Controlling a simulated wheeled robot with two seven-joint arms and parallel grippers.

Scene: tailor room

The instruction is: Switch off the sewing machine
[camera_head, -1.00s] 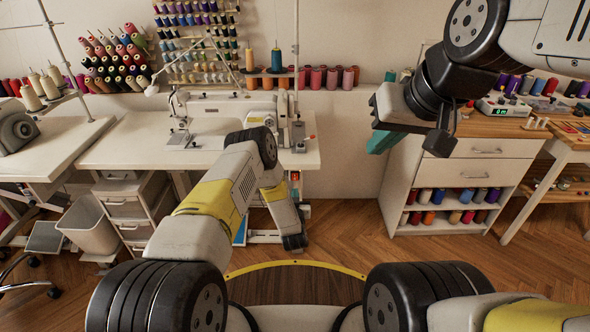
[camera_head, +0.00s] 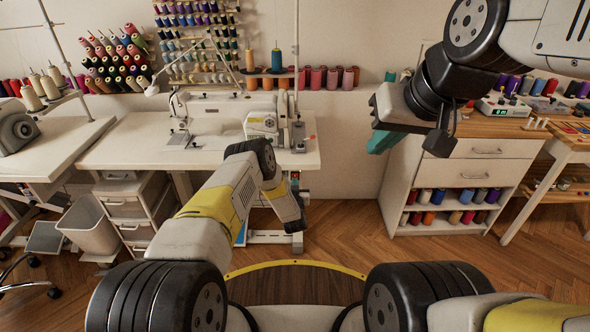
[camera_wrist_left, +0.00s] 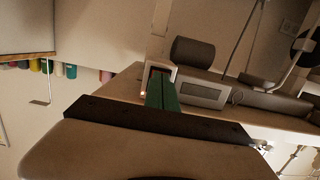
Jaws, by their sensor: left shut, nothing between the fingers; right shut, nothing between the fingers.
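The white sewing machine (camera_head: 215,112) stands on a pale table (camera_head: 135,140) in the head view. My left arm reaches down in front of the table's right part; its fingers are not clear there. In the left wrist view my left gripper (camera_wrist_left: 161,92), with green fingers, is shut and empty. Its tips are at a white-framed dark recess (camera_wrist_left: 160,68), which looks like a switch on the machine's housing. I cannot tell whether they touch it. A small light shows beside the frame. My right gripper (camera_head: 382,142) is shut and empty, raised in front of the drawer cabinet.
A white drawer cabinet (camera_head: 455,170) with thread spools stands at right. A grey bin (camera_head: 88,228) and a drawer unit (camera_head: 130,205) stand at left. A spool rack (camera_head: 195,45) hangs above the machine. Wooden floor (camera_head: 350,245) is free between table and cabinet.

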